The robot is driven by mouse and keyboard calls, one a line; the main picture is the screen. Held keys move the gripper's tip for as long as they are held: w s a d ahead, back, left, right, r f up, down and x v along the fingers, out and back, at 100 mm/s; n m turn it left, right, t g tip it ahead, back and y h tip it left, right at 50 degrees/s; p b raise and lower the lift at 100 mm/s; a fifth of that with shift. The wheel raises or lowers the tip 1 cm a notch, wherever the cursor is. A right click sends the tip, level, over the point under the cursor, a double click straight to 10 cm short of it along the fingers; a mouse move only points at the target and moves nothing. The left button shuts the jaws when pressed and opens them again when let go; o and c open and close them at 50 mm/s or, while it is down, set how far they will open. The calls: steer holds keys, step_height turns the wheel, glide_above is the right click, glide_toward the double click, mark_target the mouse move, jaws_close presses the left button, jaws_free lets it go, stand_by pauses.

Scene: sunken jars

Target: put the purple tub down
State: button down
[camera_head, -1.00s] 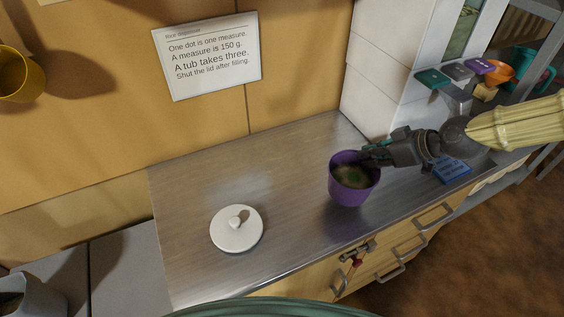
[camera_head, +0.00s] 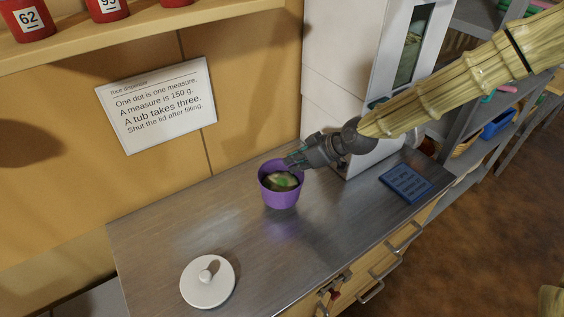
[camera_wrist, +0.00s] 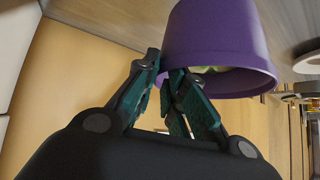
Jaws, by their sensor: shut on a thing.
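The purple tub (camera_head: 280,192) is upright at the back middle of the steel counter, with something green and pale inside. My gripper (camera_head: 291,161) reaches in from the right and is shut on the tub's rim. In the wrist view, the tub (camera_wrist: 215,40) fills the top, and the fingers of my gripper (camera_wrist: 163,72) close on its rim.
A white lid (camera_head: 207,281) lies on the counter (camera_head: 150,235) at the front left. A blue plaque (camera_head: 405,183) lies at the right, beside the white dispenser (camera_head: 345,95). A sign (camera_head: 158,105) hangs on the back wall. Counter around the tub is clear.

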mark_target(284, 165)
steer(key=a, duration=0.1)
steer(key=w+a, duration=0.1)
steer(key=a+p, duration=0.1)
steer(key=shift+w+a, duration=0.2)
steer(key=shift+w, duration=0.2)
steer(key=shift+a+f+p, duration=0.2)
steer(key=shift+f+p, duration=0.15)
steer(key=shift+f, duration=0.05)
steer(key=shift+w+f+p, duration=0.2)
steer(key=shift+f+p, duration=0.45)
steer(key=shift+f, duration=0.85)
steer(key=c, duration=1.5)
jaws_free()
steer(key=shift+d, duration=0.1)
